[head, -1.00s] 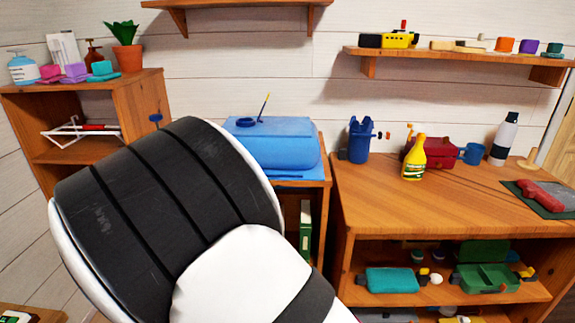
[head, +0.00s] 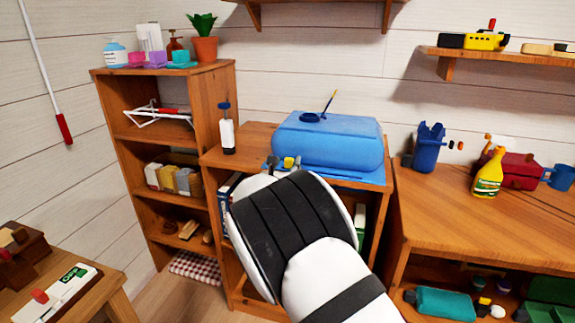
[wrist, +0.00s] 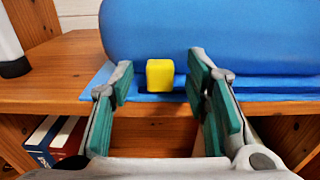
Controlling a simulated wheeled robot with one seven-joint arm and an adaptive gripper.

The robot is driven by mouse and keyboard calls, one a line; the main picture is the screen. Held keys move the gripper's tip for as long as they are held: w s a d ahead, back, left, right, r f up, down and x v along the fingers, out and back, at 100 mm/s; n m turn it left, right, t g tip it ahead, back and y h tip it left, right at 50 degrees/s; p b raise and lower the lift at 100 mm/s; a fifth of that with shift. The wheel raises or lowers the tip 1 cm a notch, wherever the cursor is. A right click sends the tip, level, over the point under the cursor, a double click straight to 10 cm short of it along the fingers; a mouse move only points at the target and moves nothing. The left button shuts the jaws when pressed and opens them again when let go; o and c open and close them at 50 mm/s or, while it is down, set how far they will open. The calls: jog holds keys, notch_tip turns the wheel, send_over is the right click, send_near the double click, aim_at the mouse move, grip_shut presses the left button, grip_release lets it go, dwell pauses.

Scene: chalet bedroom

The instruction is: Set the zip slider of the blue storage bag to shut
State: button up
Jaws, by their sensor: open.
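The blue storage bag (head: 335,142) lies on top of a low wooden cabinet, its rounded body on a flat blue base. It fills the top of the wrist view (wrist: 220,35). Its yellow zip slider (wrist: 160,75) sits at the bag's front edge, toward the left in the head view (head: 289,162). A dark zip line runs right from it. My gripper (wrist: 161,93) is open and empty, its green-padded fingers either side of the slider's line. The slider is apart from both fingers, with gaps left and right. In the head view, my arm hides most of the gripper.
A white bottle with a dark top (head: 227,132) stands left of the bag, and its base shows in the wrist view (wrist: 10,50). Books (wrist: 55,138) stand on the shelf below. A taller shelf (head: 118,110) is left, a desk with a blue holder (head: 428,148) right.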

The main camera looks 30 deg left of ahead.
jog(key=shift+w+a, duration=0.15)
jog(key=shift+w, duration=0.45)
grip_shut()
